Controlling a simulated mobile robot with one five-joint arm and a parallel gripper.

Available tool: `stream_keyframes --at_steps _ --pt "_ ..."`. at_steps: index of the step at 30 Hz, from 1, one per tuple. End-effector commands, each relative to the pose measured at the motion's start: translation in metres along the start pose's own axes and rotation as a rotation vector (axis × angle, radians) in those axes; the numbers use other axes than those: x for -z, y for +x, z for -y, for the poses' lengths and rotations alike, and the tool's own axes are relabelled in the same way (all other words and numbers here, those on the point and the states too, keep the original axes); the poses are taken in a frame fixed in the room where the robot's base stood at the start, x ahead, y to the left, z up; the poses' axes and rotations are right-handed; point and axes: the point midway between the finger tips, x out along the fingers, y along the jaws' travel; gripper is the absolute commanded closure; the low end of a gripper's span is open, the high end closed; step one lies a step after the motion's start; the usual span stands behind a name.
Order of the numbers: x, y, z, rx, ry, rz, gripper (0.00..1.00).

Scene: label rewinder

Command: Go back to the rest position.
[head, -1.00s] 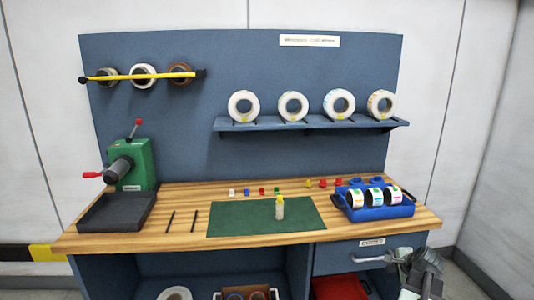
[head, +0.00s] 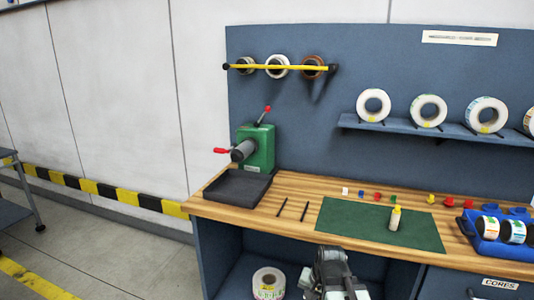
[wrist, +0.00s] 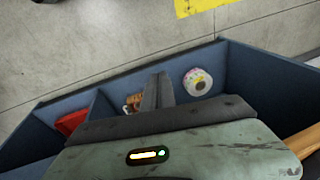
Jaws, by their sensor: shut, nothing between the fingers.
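My gripper (wrist: 158,90) is shut and empty in the wrist view, its dark fingers pressed together in front of the bench's lower compartments. In the head view my arm shows at the bottom, in front of the open lower shelf and below the bench top (head: 290,207). The fingertips are hard to make out there. Nothing is held.
A label roll (head: 268,283) stands in the lower shelf; it also shows in the wrist view (wrist: 198,81). On the bench are a green winder (head: 257,148), a dark tray (head: 237,188), a green mat (head: 350,222), a bottle (head: 394,218) and a blue crate (head: 480,243).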

Motion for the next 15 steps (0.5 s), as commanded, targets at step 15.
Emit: stream_keyframes --at_steps 15 --pt "-0.031 -0.103 -0.025 -0.165 -0.406 0.187 1.0"
